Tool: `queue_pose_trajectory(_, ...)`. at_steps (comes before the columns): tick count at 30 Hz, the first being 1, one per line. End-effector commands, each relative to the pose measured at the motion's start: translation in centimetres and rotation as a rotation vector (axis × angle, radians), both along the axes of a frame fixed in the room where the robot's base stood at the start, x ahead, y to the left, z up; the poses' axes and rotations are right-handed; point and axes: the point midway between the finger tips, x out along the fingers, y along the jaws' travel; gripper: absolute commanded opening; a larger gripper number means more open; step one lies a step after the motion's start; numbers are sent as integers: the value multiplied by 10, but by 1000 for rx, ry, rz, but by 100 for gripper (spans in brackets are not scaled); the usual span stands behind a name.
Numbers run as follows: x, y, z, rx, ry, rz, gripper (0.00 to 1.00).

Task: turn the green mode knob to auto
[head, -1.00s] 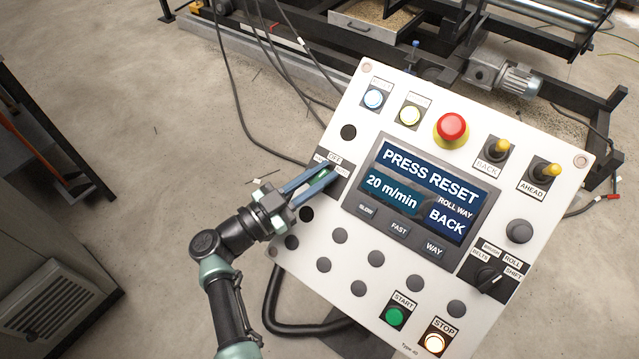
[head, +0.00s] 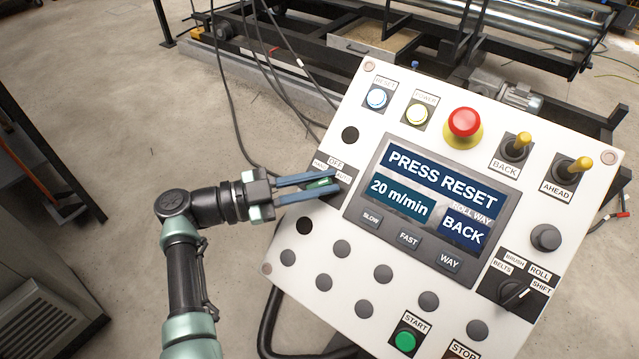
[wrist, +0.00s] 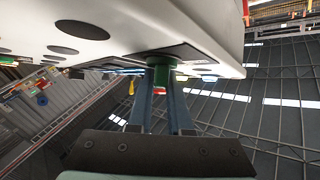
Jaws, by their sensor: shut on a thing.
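The green mode knob (head: 321,183) sits at the left edge of the white control panel, under a dark label plate (head: 338,174) reading OFF at the top, with HAND at the left and AUTO at the right. My gripper (head: 329,183) reaches in from the left, its two blue fingers shut on the knob. The fingers hide most of it, so I cannot tell its exact pointing. In the wrist view the green knob (wrist: 160,74) shows between the fingertips, against the panel face.
The panel (head: 300,262) has a screen (head: 425,195) reading PRESS RESET, 20 m/min and BACK. A red emergency button (head: 463,123), two yellow-tipped levers and a black selector (head: 514,294) are on it. Cables and a roller frame stand behind. A cabinet (head: 45,300) is at lower left.

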Motion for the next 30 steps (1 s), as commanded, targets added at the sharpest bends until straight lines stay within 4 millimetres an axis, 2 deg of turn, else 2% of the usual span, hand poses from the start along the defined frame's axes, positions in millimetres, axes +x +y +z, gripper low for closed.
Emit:
queue_pose_trajectory(8,-1,-1,0,0,-1,-4,0)
queue_pose_trajectory(9,-1,-1,0,0,-1,-4,25)
queue_pose_trajectory(13,-1,-1,0,0,-1,-4,48)
queue_pose_trajectory(23,-1,2,0,0,-1,-1,48)
queue_pose_trajectory(26,-3,11,0,0,-1,0,48)
queue_pose_trajectory(30,-9,37,-1,2,-2,4,48)
